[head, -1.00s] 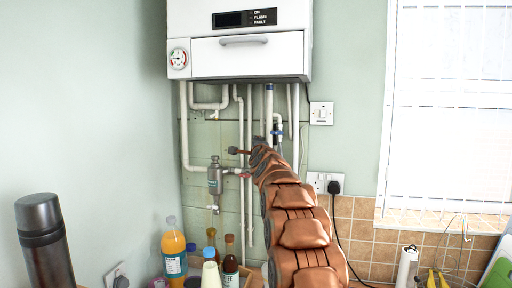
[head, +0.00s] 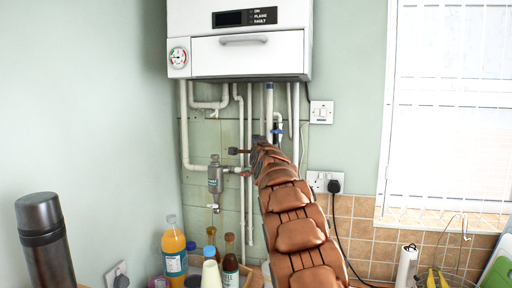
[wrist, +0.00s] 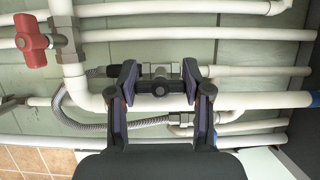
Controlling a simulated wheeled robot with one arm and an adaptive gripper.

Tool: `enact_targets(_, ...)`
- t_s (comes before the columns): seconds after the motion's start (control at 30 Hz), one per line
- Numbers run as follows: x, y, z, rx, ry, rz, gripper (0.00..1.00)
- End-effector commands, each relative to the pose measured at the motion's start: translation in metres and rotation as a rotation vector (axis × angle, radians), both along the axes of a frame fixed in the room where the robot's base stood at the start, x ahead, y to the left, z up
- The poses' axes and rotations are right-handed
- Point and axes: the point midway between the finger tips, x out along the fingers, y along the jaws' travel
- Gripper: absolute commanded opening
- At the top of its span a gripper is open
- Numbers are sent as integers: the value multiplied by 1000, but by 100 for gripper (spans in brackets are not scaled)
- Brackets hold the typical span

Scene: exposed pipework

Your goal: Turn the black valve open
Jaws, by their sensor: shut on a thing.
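My gripper (wrist: 159,84) shows in the wrist view with a finger on each side of a small dark valve (wrist: 159,72) on the pipework. The fingers are closed on this valve, which sits against a white horizontal pipe.
A red valve handle (wrist: 32,40) is at the wrist view's upper left. A braided hose (wrist: 120,124) curves below the fingers. The boiler (head: 240,40) hangs above the pipes. Bottles, including an orange one (head: 174,247), and a dark flask (head: 44,240) stand below left.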

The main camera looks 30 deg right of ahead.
Motion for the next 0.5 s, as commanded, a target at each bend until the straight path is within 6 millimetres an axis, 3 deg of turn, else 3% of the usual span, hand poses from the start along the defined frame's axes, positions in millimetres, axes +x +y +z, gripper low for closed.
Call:
enact_targets(0.17,0,0,-2,0,4,0,14)
enact_targets(0.2,0,0,-2,0,3,0,52)
enact_targets(0.4,0,0,-1,0,2,0,73)
enact_targets(0.5,0,0,-1,0,1,0,75)
